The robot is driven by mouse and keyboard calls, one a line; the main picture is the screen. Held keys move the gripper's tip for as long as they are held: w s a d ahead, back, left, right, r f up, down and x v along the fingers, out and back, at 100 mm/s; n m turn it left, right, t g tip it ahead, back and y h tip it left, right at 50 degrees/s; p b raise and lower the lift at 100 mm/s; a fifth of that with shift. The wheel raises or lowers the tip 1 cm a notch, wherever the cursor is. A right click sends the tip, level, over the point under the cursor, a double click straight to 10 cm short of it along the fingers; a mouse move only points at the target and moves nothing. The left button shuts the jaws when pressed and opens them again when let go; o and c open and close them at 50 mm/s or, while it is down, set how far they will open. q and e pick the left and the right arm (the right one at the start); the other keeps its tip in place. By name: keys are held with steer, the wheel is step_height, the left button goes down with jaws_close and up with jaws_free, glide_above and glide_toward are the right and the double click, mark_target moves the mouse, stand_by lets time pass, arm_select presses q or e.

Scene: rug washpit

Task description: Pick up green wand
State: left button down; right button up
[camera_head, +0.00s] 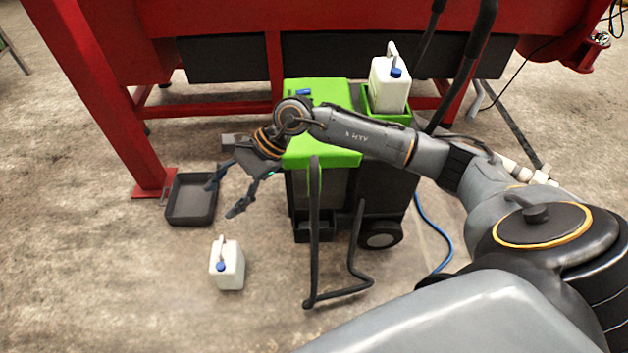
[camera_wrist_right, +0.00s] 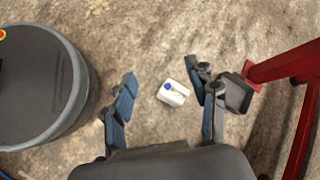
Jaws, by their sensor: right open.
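I cannot make out a separate green wand in either view. The green shows as the lid and panels of a wheeled machine (camera_head: 325,92), with a black tube frame at its front. My right gripper (camera_head: 222,197) is open and empty, pointing down to the left of this machine, above the floor. In the right wrist view its fingers (camera_wrist_right: 167,88) are spread wide, with only floor and a white jug in line between them. The jug is on the floor, apart from the fingers. My left gripper is not in view.
The white jug (camera_head: 228,265) with a blue cap stands on the concrete floor. A dark tray (camera_head: 190,205) lies by the foot of a red frame (camera_head: 100,95). A second white jug (camera_head: 388,86) sits in a green holder. A blue hose (camera_head: 432,228) runs across the floor.

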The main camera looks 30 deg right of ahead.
steer(key=w+d+f+n+h, duration=0.2)
steer(key=d+h, duration=0.4)
steer(key=d, duration=0.8)
steer(key=g+h, duration=0.1)
steer(key=h, duration=0.2)
glide_above(314, 184)
steer(key=w, duration=0.1)
steer(key=shift+w+d+r+n, duration=0.15)
steer(key=shift+d+r+n, duration=0.15)
step_height(314, 184, down, 8)
steer(key=shift+d+r+b, duration=0.15)
steer(key=shift+b, duration=0.8)
steer(key=shift+f, duration=0.65)
step_height(314, 184, down, 4)
steer(key=shift+r+b, duration=0.1)
steer(key=shift+b, duration=0.7)
steer(key=shift+f, duration=0.25)
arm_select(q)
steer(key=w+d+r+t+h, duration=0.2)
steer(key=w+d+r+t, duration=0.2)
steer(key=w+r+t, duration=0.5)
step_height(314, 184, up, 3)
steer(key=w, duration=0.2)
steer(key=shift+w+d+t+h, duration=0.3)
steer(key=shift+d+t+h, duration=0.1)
arm_select(e)
jaws_close()
